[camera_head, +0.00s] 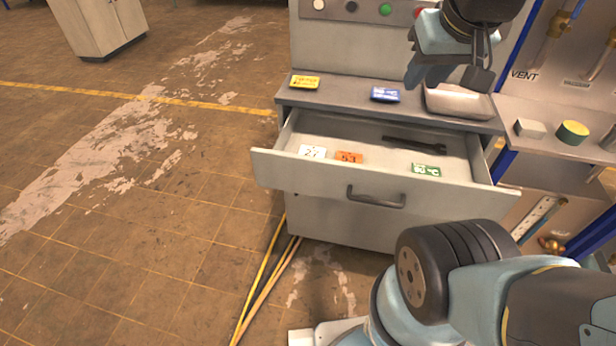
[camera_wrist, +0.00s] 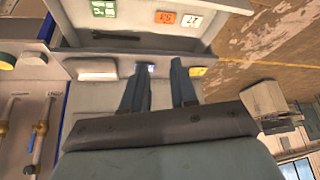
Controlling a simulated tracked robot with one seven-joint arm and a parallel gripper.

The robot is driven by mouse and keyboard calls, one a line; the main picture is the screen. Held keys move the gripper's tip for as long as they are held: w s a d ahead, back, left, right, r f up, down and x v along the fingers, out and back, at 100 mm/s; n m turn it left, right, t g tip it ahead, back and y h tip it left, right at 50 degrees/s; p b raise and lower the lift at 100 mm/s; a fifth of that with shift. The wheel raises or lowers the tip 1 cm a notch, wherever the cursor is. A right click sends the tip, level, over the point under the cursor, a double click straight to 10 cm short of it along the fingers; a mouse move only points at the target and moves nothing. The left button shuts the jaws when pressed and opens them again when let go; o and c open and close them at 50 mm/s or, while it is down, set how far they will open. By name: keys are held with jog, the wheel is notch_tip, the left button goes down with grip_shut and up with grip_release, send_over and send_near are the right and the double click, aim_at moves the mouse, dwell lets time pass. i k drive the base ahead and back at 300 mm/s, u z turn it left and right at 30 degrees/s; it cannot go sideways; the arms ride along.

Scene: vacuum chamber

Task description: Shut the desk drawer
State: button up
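The desk drawer (camera_head: 310,174) is pulled out of the grey desk (camera_head: 345,222), with its dark bar handle (camera_head: 375,198) on the front. Inside lie a white card (camera_head: 312,152), an orange card (camera_head: 349,158), a green card (camera_head: 426,170) and a dark wrench (camera_head: 415,145). The wrist view shows the drawer's inside (camera_wrist: 135,13) at the top. My gripper (camera_head: 447,80) is above the desktop's back right part, behind and above the drawer, touching neither drawer nor handle. Its two fingers (camera_wrist: 160,66) are apart with nothing between them.
On the desktop are a yellow tag (camera_head: 304,82), a blue tag (camera_head: 385,95) and a metal tray (camera_head: 458,102). A side shelf at the right holds a green-and-yellow round item (camera_head: 573,132). Cables (camera_head: 262,285) run along the floor.

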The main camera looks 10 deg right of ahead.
aim_at(465, 190)
jog(key=k, duration=1.45)
jog(key=z, duration=0.55)
jog(key=i, duration=1.2)
jog(key=u, duration=0.05)
